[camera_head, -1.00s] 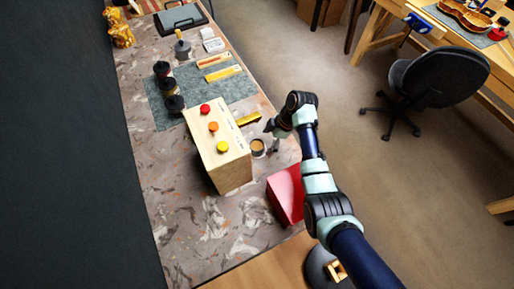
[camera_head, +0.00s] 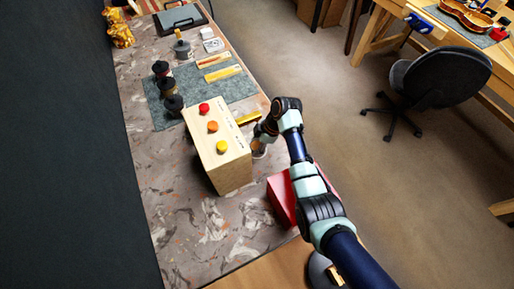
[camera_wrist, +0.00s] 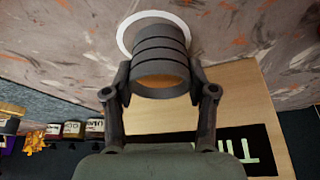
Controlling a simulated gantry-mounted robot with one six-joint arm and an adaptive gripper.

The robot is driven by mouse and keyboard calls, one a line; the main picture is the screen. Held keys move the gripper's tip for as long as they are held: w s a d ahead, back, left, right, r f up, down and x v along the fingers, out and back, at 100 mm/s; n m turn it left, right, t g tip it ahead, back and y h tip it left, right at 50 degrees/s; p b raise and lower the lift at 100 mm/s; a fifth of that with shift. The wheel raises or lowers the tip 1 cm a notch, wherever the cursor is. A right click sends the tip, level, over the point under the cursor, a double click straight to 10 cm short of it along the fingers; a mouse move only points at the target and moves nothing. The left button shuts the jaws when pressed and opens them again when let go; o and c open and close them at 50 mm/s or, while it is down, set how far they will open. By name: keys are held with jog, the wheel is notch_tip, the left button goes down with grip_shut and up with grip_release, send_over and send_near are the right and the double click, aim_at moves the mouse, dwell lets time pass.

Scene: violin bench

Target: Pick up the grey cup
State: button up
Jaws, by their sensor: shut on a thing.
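The grey cup (camera_wrist: 160,57) is ribbed and open-topped, with a brownish-orange inside. It sits between the two fingers of my gripper (camera_wrist: 158,82), which is shut on it from both sides. In the head view the cup (camera_head: 258,153) is mostly hidden under my gripper (camera_head: 263,139), just right of the wooden box. A white ring (camera_wrist: 125,36) shows on the table behind the cup in the wrist view. I cannot tell whether the cup is clear of the table.
The pale wooden box (camera_head: 232,174) with red, orange and yellow knobs stands close left of my gripper. A red bin (camera_head: 281,203) is nearer the front. Dark jars (camera_head: 168,86) stand on the grey mat (camera_head: 208,92). The table (camera_head: 185,235) is clear at front left.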

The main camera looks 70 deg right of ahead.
aim_at(253, 146)
jog(key=shift+r, duration=0.1)
notch_tip(253, 146, up, 4)
jog(key=shift+s+d+f+p, duration=0.1)
jog(key=shift+s+f+p, duration=0.05)
jog(key=shift+p, duration=0.7)
jog(key=s+d, duration=0.3)
jog(key=s, duration=0.5)
jog(key=s+d, duration=0.4)
jog(key=s, duration=0.4)
jog(key=shift+d+f+p, duration=0.2)
jog(key=shift+d+p, duration=0.1)
jog(key=shift+p, duration=0.1)
